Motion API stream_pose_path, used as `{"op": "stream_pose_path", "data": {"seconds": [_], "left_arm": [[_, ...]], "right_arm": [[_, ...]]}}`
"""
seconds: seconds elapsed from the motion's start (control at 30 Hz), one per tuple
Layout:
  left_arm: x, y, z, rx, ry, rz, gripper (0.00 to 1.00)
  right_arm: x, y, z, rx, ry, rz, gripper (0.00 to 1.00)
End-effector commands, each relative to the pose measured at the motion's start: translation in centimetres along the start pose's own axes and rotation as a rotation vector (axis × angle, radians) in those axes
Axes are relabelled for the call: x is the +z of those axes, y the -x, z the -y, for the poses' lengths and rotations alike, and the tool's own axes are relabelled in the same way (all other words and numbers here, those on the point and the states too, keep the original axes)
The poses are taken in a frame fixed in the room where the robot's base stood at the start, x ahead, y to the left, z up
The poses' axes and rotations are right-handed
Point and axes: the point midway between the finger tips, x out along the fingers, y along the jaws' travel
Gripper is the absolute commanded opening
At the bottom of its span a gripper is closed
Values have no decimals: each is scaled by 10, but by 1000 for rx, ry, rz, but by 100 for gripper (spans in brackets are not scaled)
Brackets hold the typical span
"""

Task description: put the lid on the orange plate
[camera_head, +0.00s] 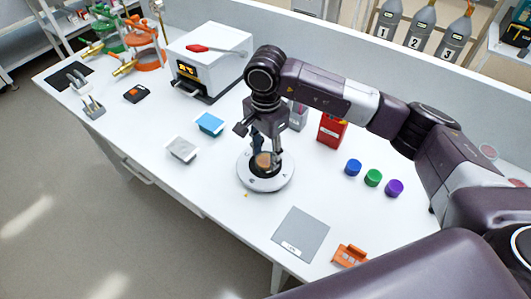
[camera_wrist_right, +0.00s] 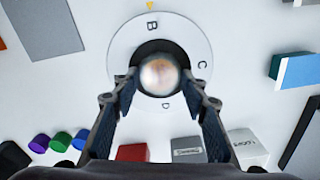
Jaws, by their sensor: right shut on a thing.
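My right gripper (camera_wrist_right: 160,90) is pointed down over a white round device (camera_head: 253,181) with a dark centre; it also shows in the head view (camera_head: 266,153). Its fingers are shut on a small round glossy piece (camera_wrist_right: 159,74), which looks like the lid. The piece is pale in the middle with an orange-brown tint, and its edge is blurred. In the head view a tan-orange round surface (camera_head: 264,160) shows between the fingers over the dark centre. I cannot tell plate from lid there, nor whether they touch. The device's ring bears letters B, C and D. My left gripper is out of view.
Blue (camera_head: 354,167), green (camera_head: 373,177) and purple (camera_head: 394,188) caps stand to the right. A red box (camera_head: 331,130) is behind. A grey mat (camera_head: 301,234) and orange holder (camera_head: 349,256) lie in front. Blue (camera_head: 210,123) and grey (camera_head: 182,149) blocks are left. A white oven (camera_head: 213,50) stands behind.

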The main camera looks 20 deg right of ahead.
Motion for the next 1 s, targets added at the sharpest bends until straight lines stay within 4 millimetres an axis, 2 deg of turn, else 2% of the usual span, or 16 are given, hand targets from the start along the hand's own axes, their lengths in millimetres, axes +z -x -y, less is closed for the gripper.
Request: {"op": "stream_pose_path", "data": {"seconds": [1.0], "left_arm": [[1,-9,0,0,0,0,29]], "right_arm": [[0,-3,0,1,0,0,31]]}}
